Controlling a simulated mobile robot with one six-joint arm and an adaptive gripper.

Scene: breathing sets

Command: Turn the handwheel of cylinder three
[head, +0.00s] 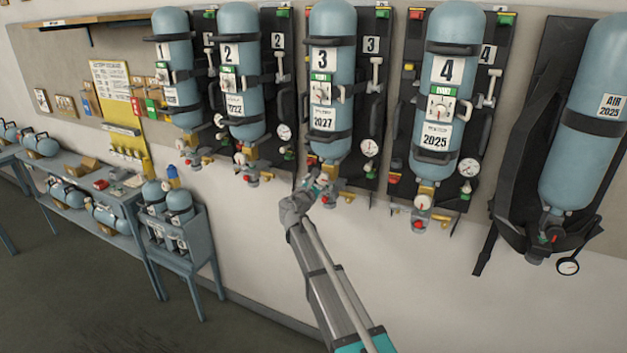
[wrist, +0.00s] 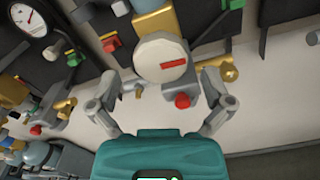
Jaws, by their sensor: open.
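Cylinder three (head: 331,75) is a blue-grey tank hanging upright on the wall, with a "3" label and a brass valve at its lower end. My gripper (head: 318,187) is just below it, at the valve, and covers part of it. In the wrist view my gripper (wrist: 165,92) is open, with one finger on each side of a round pale disc (wrist: 161,60) with a red bar. I take this disc for the handwheel. The fingers appear apart from its rim, but I cannot tell the depth. A red knob (wrist: 182,101) shows below the disc.
Cylinder two (head: 241,75) hangs to the left and cylinder four (head: 448,85) to the right, each with valves and hoses. A pressure gauge (head: 369,147) hangs right of cylinder three. A grey table (head: 125,208) stands at the left. The wall below the cylinders is bare.

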